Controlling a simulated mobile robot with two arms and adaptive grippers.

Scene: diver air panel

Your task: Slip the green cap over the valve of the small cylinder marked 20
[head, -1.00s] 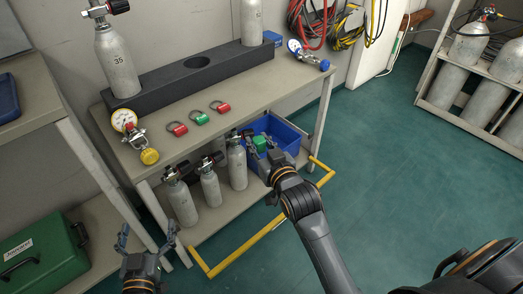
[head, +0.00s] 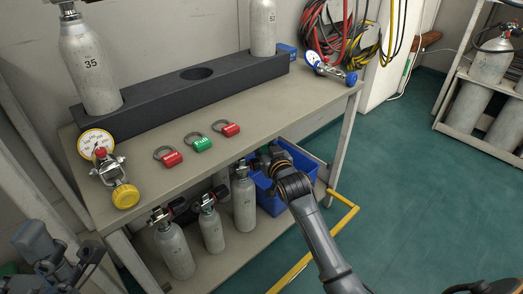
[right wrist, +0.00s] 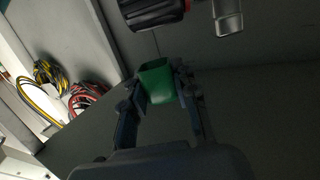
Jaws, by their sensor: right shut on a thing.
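My right gripper (right wrist: 162,90) is shut on the green cap (right wrist: 157,82), a hollow sleeve whose open end shows in the right wrist view. A valve with a black knob (right wrist: 152,10) and a metal outlet (right wrist: 228,17) is just beyond and above the cap, apart from it. My left gripper (head: 62,252) is open and empty at the lower left.
A blue bin (head: 290,180) is close to my right gripper.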

